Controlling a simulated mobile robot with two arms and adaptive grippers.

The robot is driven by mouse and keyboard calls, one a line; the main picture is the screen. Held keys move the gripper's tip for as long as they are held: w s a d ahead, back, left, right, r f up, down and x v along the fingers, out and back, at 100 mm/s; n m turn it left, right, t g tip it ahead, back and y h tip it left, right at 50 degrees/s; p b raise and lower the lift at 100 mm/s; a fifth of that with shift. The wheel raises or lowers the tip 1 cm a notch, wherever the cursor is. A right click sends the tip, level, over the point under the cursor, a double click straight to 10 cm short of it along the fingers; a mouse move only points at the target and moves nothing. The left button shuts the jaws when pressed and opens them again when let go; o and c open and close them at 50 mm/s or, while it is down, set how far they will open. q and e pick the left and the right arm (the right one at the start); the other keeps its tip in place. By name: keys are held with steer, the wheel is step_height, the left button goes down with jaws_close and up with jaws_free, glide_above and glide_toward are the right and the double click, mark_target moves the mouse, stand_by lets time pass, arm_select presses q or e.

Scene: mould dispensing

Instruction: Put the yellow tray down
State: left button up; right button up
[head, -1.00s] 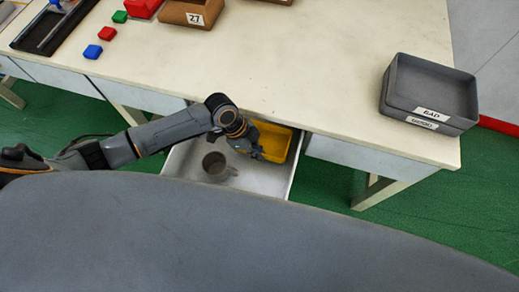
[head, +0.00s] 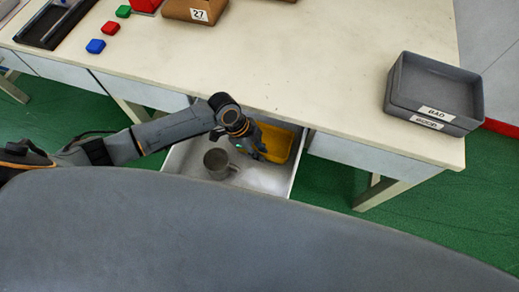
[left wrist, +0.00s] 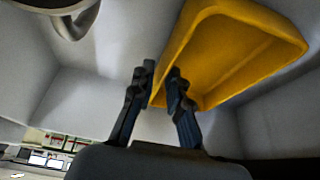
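The yellow tray (head: 279,146) is inside the open drawer (head: 268,183), at its right rear, partly under the table edge. It also shows in the left wrist view (left wrist: 240,45), at the upper right. My left gripper (head: 258,150) reaches down into the drawer at the tray's left side. In the left wrist view its two fingers (left wrist: 161,88) stand close together on either side of the tray's near wall, shut on it. Whether the tray's base touches the drawer floor I cannot tell. My right gripper is not in view.
A grey mug (head: 217,164) stands in the drawer left of the tray, close to my left gripper. The table (head: 320,70) is above the drawer. A grey bin labelled BAD (head: 433,88) sits at the table's right, with red, green and blue blocks at the left.

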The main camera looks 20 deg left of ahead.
arm_select(q)
steer(key=shift+o, duration=0.2)
steer(key=shift+r, duration=0.1)
steer(key=shift+r+p, duration=0.3)
steer(key=shift+r, duration=0.05)
steer(key=v, duration=1.2)
steer(key=shift+r, duration=0.15)
